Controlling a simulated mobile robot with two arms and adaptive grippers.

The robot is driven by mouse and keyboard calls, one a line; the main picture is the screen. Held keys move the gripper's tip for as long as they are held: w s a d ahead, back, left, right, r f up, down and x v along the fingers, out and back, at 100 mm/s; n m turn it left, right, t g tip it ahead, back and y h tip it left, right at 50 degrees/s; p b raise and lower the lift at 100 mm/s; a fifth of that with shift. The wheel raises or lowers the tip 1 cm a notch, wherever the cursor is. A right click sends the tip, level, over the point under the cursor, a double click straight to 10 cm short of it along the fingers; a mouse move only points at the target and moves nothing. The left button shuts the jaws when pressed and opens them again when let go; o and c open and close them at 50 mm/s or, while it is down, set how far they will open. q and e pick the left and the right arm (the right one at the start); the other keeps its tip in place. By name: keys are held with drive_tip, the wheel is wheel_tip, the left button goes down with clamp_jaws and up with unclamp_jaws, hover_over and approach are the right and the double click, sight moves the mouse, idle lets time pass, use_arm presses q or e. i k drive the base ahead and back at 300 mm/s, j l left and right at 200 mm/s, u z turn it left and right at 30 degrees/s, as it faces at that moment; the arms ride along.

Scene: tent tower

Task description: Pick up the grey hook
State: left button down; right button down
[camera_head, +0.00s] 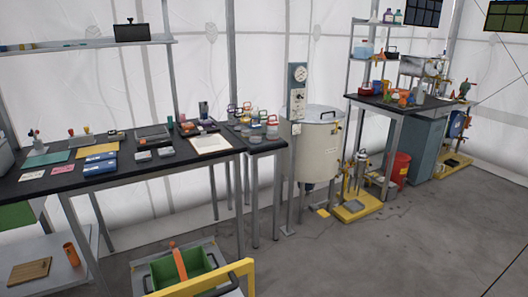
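I cannot pick out a grey hook with certainty; anything that small among the crowded items is too small to tell. Several small grey items (155,154) lie on the long black-topped bench (90,188) at the left, but their shapes are unclear. Neither of my grippers shows in the head view.
A large pale drum (318,152) stands centre, beside a smaller black table (265,148). A second bench (410,108) is at the right, with a red bucket (399,168) below. A green bin (180,268) and a yellow bar (205,281) are near the front. Grey floor (390,245) is clear at right.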

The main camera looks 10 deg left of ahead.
sight(173, 245)
drive_tip(key=i+l+z, duration=0.55)
drive_tip(key=i+z, duration=0.6)
drive_tip(key=i+u, duration=0.2)
drive_tip(key=i, duration=0.3)
drive_tip(key=i+l+u, duration=0.25)
drive_tip(key=i, duration=0.2)
